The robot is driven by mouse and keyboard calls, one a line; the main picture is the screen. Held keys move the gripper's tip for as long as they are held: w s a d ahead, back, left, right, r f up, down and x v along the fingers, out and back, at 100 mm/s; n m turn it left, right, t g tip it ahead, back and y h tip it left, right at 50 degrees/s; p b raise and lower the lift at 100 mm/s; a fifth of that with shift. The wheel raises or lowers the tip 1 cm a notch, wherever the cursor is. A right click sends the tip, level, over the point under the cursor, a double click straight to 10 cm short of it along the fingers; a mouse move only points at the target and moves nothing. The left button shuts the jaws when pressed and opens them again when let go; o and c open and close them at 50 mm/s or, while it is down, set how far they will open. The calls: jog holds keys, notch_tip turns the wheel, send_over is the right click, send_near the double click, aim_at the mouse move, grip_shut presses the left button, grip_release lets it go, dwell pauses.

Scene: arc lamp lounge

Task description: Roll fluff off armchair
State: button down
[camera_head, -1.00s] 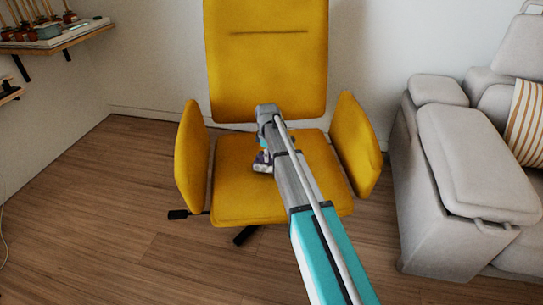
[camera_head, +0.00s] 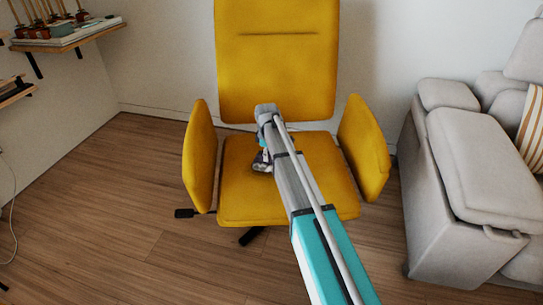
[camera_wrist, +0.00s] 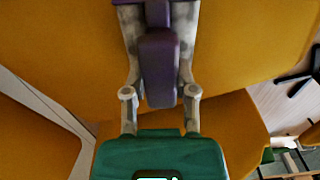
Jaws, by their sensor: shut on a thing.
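The yellow armchair (camera_head: 276,60) stands upright against the wall, with a flat seat (camera_head: 243,199) between two padded arms. My gripper (camera_head: 262,161) is over the left part of the seat in the head view, small and partly hidden by my arm. In the wrist view my gripper (camera_wrist: 160,25) is shut on a purple handle (camera_wrist: 160,75), apparently the lint roller's. The roller's far end is cut off by the top edge. I cannot tell whether it touches the seat. I can make out no fluff in either view.
A grey sofa (camera_head: 465,175) stands close on the right of the armchair. A wooden shelf (camera_head: 75,38) with books and small items hangs on the left wall. The wooden floor (camera_head: 110,220) at the left is clear.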

jog(key=shift+w+a, duration=0.15)
jog(key=shift+a, duration=0.2)
jog(key=shift+r, duration=0.1)
jog(key=shift+r+p, duration=2.95)
jog(key=shift+p, duration=0.1)
jog(key=shift+r, duration=0.1)
jog(key=shift+r+p, duration=1.4)
jog(key=shift+p, duration=0.15)
